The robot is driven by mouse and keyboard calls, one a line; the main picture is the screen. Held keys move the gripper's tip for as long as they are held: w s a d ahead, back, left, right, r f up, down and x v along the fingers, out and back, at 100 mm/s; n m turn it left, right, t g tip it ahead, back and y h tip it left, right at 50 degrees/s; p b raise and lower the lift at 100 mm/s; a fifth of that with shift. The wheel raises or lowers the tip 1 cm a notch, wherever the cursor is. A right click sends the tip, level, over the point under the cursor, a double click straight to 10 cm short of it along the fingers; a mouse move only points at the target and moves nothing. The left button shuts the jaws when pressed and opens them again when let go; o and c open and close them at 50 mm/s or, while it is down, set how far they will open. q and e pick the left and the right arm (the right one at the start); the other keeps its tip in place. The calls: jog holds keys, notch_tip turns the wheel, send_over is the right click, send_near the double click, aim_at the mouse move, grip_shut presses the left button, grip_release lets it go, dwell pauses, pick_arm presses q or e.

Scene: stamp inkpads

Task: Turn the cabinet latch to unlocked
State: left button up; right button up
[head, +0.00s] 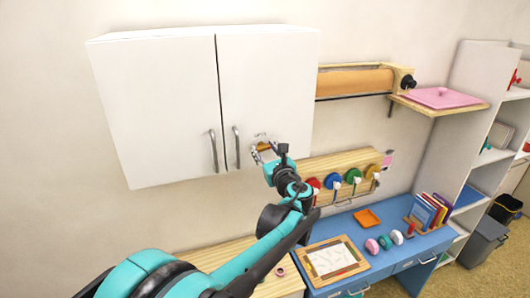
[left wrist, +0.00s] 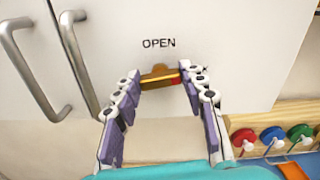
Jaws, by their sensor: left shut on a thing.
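The white wall cabinet (head: 160,105) has two closed doors with two vertical metal handles. The small brass latch (left wrist: 158,76) is at the lower part of the right door, just below the printed word OPEN. It lies nearly level, with its right end slightly higher and red there. My left gripper (left wrist: 162,80) has its fingers on either end of the latch and is shut on it. In the head view the gripper (head: 263,153) hides part of the latch. My right gripper is not in view.
The two handles (left wrist: 78,60) stand out left of the gripper. A wooden roller (head: 355,81) and shelf are right of the cabinet. Below are a rack with colored discs (head: 353,175) and a blue desk (head: 385,268) with a framed board and small items.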

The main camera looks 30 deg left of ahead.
pick_arm(q)
jog(key=n+b, duration=0.1)
jog(key=n, duration=0.2)
jog(key=shift+n, duration=0.3)
jog(key=n+b, duration=0.1)
jog(key=n, duration=0.3)
jog(key=shift+f+n+b, duration=0.1)
jog(key=shift+n+b, duration=0.2)
jog(key=n+b, duration=0.1)
jog(key=n, duration=0.3)
jog(key=shift+s+a, duration=0.1)
jog(key=shift+n+b, duration=0.3)
jog(key=shift+n, duration=1.5)
jog(key=o, duration=1.2)
jog(key=shift+c, duration=0.2)
jog(key=v, duration=1.2)
jog(key=shift+f+n, duration=0.2)
jog(key=shift+n, duration=0.1)
